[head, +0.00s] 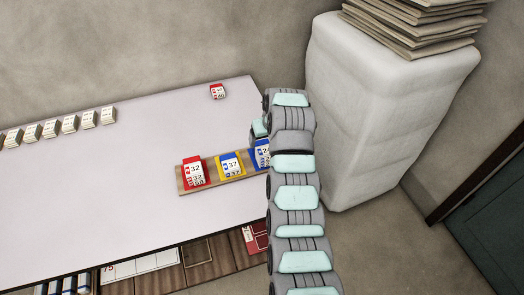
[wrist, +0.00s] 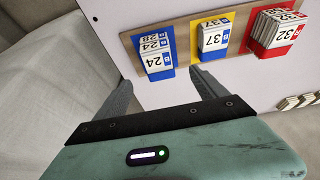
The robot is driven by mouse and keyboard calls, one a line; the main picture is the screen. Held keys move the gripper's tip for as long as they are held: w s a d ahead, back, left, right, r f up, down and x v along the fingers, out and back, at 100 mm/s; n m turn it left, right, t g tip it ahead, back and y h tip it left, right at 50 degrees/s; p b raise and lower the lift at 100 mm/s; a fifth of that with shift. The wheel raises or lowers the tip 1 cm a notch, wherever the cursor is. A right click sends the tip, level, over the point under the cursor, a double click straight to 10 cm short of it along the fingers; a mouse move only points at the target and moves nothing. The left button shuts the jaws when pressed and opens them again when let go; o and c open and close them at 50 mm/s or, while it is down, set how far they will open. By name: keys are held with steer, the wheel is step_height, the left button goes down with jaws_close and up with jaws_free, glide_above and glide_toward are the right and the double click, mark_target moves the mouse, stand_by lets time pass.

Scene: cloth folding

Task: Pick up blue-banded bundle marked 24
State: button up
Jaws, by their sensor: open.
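The blue-banded bundle marked 24 (wrist: 158,63) is a stack of white cards with blue at its side, at the end of a wooden strip in the wrist view. In the head view the bundle (head: 261,158) is partly hidden by my arm. My gripper (wrist: 161,78) is open and empty. In the wrist view its two fingers point toward the bundle, one to each side of it, with space between. I cannot tell their exact height or distance. The fingers are hidden behind my arm in the head view.
Beside it on the wooden strip (head: 225,178) are a 37 bundle (head: 231,165) on yellow and a 32 bundle (head: 194,172) on red. A red-marked bundle (head: 217,91) stands farther back on the white table (head: 110,185). Several pale bundles line its left. A white covered block (head: 385,95) stands right.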

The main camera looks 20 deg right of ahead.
mark_target(264, 147)
steer(key=x, duration=0.3)
steer(key=shift+f, duration=0.1)
steer(key=shift+d+b+x, duration=0.2)
steer(key=shift+b+x, duration=0.8)
steer(key=shift+x, duration=0.45)
steer(key=shift+w+b+x, duration=0.25)
steer(key=shift+b+x, duration=0.9)
steer(key=shift+x, duration=0.05)
steer(key=c, duration=1.5)
